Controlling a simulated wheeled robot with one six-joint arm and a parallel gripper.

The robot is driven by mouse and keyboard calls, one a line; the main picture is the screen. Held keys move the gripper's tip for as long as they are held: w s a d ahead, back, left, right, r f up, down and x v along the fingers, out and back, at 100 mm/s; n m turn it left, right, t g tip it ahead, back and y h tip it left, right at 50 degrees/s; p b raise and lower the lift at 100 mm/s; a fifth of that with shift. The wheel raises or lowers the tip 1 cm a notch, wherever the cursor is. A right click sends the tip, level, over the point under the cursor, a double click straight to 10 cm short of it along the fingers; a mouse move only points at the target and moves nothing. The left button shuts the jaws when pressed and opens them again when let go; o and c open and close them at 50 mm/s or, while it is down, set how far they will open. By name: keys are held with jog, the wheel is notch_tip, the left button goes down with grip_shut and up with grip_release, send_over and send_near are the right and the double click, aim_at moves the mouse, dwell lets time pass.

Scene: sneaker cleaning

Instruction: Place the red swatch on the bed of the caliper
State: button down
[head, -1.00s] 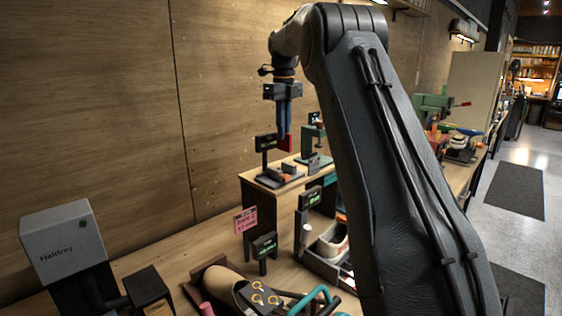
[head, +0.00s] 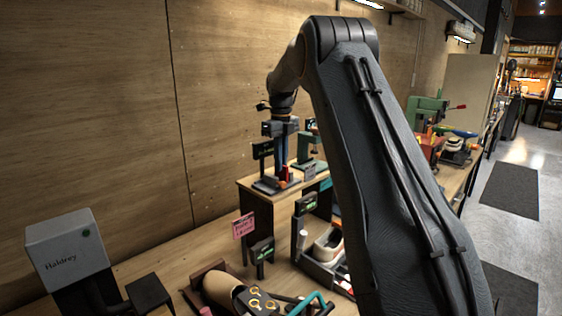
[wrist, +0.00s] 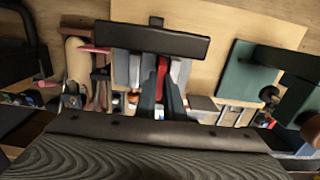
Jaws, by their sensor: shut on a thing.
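The red swatch (head: 287,174) is held at the tips of my gripper (head: 283,165), which is shut on it and points down. The caliper (head: 267,187) stands on the raised wooden shelf, with a dark display at its back. The swatch is low over the caliper's bed, between its grey blocks as the wrist view shows. That view has the swatch (wrist: 161,70) between my fingertips (wrist: 161,88) and the caliper's grey block (wrist: 121,68) to the left. I cannot tell whether the swatch touches the bed.
A green press-like device (head: 310,150) stands behind and right of the caliper. Below the shelf are a pink sign (head: 243,226), a tray with a light shoe (head: 330,245) and a brown shoe-like form (head: 219,289). A grey box (head: 68,247) stands at left.

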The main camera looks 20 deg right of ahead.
jog(key=c, duration=1.9)
grip_release()
jog(key=shift+o, duration=0.2)
notch_tip(320, 180, up, 12)
jog(key=b, duration=0.4)
